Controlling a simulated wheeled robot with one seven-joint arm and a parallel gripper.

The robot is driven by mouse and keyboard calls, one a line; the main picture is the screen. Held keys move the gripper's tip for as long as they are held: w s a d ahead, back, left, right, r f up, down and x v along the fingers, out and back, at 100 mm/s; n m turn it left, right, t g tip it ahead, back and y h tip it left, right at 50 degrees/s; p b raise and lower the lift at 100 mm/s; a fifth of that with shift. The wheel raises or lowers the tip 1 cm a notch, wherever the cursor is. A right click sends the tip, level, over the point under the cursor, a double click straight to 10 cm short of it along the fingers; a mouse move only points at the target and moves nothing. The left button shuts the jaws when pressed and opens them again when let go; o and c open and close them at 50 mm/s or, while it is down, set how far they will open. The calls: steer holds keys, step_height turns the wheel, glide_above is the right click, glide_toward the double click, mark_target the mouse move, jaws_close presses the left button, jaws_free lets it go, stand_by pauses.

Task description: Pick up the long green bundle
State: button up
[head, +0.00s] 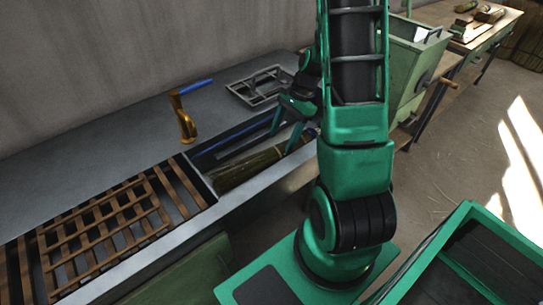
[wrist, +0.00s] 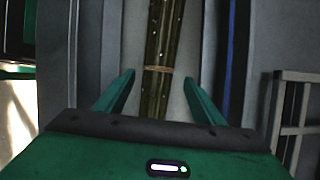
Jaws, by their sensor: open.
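The long green bundle (head: 252,165) lies in a recessed trough in the grey bench in the head view. In the wrist view the bundle (wrist: 159,88) runs lengthwise up the picture, with a tan tie band around it. My gripper (head: 283,135) is open over the trough in the head view. In the wrist view my gripper (wrist: 159,82) has its two fingers apart, one on each side of the bundle, with gaps between. I cannot tell how far above the bundle the fingertips are. My arm hides the right end of the trough.
A wooden lattice (head: 105,228) lies left of the trough. A blue rod (head: 232,133) runs along the trough's back side. A grey metal frame (head: 262,86) lies at the back. A green hopper (head: 412,55) stands right.

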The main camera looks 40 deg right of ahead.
mark_target(278, 148)
steer(key=x, duration=0.5)
steer(key=shift+s, duration=0.15)
steer(key=shift+c, duration=0.5)
steer(key=c, duration=1)
steer(key=shift+r, duration=0.15)
steer(key=shift+c, duration=0.2)
